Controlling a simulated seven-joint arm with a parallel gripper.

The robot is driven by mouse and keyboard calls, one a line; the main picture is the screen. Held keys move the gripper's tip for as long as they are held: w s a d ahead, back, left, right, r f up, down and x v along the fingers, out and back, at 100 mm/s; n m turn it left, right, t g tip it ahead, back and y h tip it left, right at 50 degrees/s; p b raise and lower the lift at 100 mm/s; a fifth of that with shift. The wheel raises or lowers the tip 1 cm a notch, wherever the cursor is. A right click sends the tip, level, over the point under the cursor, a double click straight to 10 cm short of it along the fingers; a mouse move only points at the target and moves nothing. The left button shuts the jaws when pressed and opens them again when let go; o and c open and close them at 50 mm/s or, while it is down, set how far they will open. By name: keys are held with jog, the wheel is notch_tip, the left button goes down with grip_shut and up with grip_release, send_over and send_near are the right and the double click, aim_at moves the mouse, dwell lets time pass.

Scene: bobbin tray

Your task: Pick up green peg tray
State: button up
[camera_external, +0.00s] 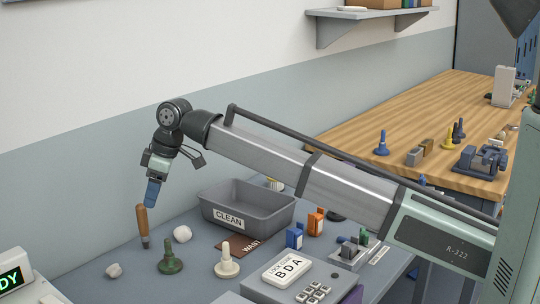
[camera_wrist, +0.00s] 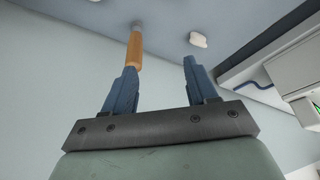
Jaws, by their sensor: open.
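The green peg tray (camera_external: 171,263) seems to be the round dark green base with an upright peg, standing on the grey bench at the lower left of the external view. I do not make it out in the wrist view. My gripper (camera_external: 152,203) is above and a little left of it, blue fingers pointing down. In the wrist view my gripper (camera_wrist: 160,65) is open, with nothing between the fingertips.
A wooden-handled tool (camera_external: 142,222) stands close by my fingertips; it also shows beyond the left finger (camera_wrist: 134,50). A cream peg base (camera_external: 227,266) stands right of the green one. White crumpled pieces (camera_external: 182,233) lie nearby. The CLEAN bin (camera_external: 275,217) stands behind.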

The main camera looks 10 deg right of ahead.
jog(key=s, duration=0.3)
jog(key=h, duration=0.2)
send_near(167, 254)
jog(key=f, duration=0.2)
jog(key=w+f, duration=0.1)
jog(key=shift+a+f+n+g, duration=0.15)
jog(key=shift+f+n+g, duration=0.15)
jog(key=shift+n, duration=0.1)
jog(key=shift+w+a+f, duration=0.1)
jog(key=shift+a+f, duration=0.1)
jog(key=shift+f, duration=0.85)
jog(key=shift+a+f, duration=0.25)
jog(key=shift+f, duration=0.8)
jog(key=shift+w+a+f, duration=0.1)
jog(key=shift+a+f, duration=0.1)
jog(key=shift+f, duration=0.85)
grip_shut()
